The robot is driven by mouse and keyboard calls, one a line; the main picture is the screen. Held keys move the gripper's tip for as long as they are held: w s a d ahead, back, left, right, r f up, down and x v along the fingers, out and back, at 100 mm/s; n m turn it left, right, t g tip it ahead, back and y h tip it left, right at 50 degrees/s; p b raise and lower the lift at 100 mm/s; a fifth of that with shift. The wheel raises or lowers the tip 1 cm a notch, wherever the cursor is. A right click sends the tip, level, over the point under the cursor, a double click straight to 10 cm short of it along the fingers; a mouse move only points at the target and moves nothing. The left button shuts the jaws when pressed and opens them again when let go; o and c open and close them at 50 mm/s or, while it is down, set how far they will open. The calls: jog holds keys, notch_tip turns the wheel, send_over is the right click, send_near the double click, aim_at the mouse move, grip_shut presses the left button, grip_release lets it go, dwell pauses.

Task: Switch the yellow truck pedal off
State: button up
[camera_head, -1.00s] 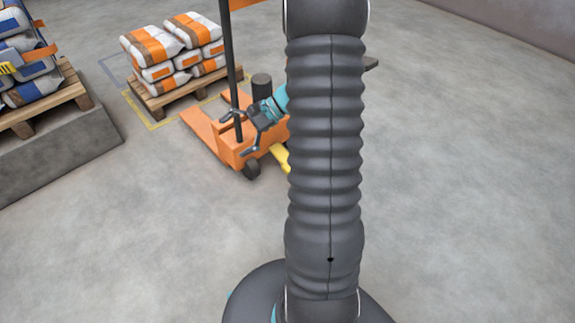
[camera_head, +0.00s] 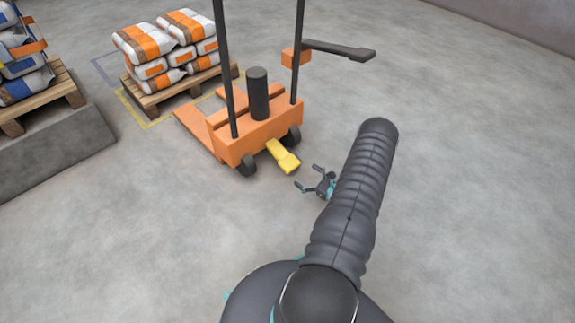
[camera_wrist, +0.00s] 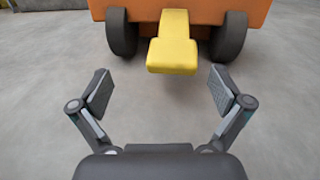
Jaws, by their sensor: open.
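The yellow pedal (camera_head: 284,156) sticks out from the near side of the orange truck (camera_head: 240,142), low between its two dark wheels. In the wrist view the yellow pedal (camera_wrist: 173,50) is straight ahead, centred a little above the gap between my fingers. My gripper (camera_head: 306,177) is low, to the right of and just nearer than the pedal in the head view. In the wrist view my gripper (camera_wrist: 162,95) is open and empty, its fingers spread wide and apart from the pedal. The pedal's whole length is visible in the head view.
Two dark mast posts and a black handle (camera_head: 340,49) rise from the truck. A pallet (camera_head: 172,94) with white and orange bags stands behind it. A grey block (camera_head: 50,145) with another loaded pallet is at left. Floor on the right is clear.

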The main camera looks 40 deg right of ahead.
aim_at(290, 164)
jog(key=f, duration=0.1)
jog(key=s+f+m+h, duration=0.1)
jog(key=d+f, duration=0.1)
jog(key=shift+s+m+h, duration=0.3)
jog(key=shift+s, duration=0.1)
jog(key=shift+d+f, duration=0.1)
jog(key=shift+f, duration=0.15)
jog(key=w, duration=0.9)
jog(key=w+a+b, duration=0.1)
jog(key=w, duration=0.3)
jog(key=shift+w, duration=0.25)
jog(key=c, duration=1.4)
jog(key=shift+r, duration=0.2)
jog(key=shift+c, duration=0.2)
